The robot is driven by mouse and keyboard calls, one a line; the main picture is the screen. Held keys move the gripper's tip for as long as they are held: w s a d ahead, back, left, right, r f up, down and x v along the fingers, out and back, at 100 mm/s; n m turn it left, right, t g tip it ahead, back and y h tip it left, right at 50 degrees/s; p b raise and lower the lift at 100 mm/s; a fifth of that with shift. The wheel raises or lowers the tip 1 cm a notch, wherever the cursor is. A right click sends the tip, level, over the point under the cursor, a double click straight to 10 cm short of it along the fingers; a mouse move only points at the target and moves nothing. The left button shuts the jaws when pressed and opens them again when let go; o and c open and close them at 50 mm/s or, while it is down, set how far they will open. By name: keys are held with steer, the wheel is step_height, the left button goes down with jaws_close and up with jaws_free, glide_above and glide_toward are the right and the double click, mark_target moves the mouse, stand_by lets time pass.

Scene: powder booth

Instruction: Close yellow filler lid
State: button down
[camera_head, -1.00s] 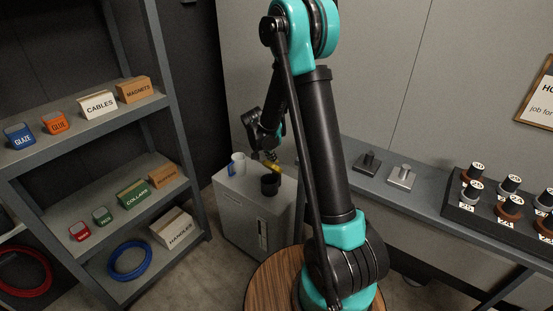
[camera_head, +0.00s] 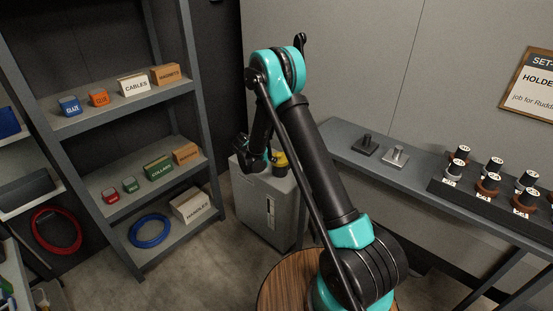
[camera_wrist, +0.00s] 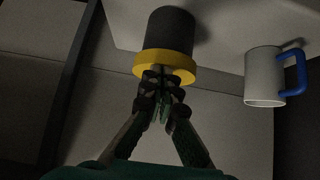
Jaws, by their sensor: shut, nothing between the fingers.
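The yellow filler lid (camera_head: 280,159) sits across the top of the dark filler neck (camera_head: 281,171) on the grey cabinet. In the wrist view the lid (camera_wrist: 164,63) lies flat against the end of the dark cylindrical neck (camera_wrist: 170,30), with no visible gap. My gripper (camera_wrist: 163,92) is shut and empty, its fingertips right at the lid's near edge; I cannot tell whether they touch it. In the head view my wrist hides the fingertips.
The grey cabinet (camera_head: 266,205) carries the filler. A white mug with a blue handle (camera_wrist: 264,75) stands near the neck on its top; my arm hides it in the head view. A shelf (camera_head: 150,185) stands left, a bench (camera_head: 345,146) right.

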steer(key=shift+s+a+f, duration=0.15)
steer(key=shift+s+f, duration=0.05)
steer(key=shift+f, duration=0.35)
stand_by(0.4)
steer(key=v, duration=1.2)
steer(key=s+d+r+n+g+y, duration=0.1)
steer(key=s+d+r+n+y, duration=0.1)
steer(key=s+d+r, duration=0.4)
steer(key=s+d+r+n+g+y, duration=0.1)
steer(key=s+d+r+n, duration=0.1)
steer(key=s+d, duration=0.7)
steer(key=s+d+n+y, duration=0.1)
steer(key=s+d+n, duration=0.1)
steer(key=s, duration=0.7)
steer(key=s+d+n+y, duration=0.2)
steer(key=s+d+n, duration=0.1)
steer(key=s, duration=0.7)
steer(key=shift+s+d+f+y, duration=0.2)
steer(key=shift+f+y, duration=0.1)
steer(key=shift+f, duration=0.1)
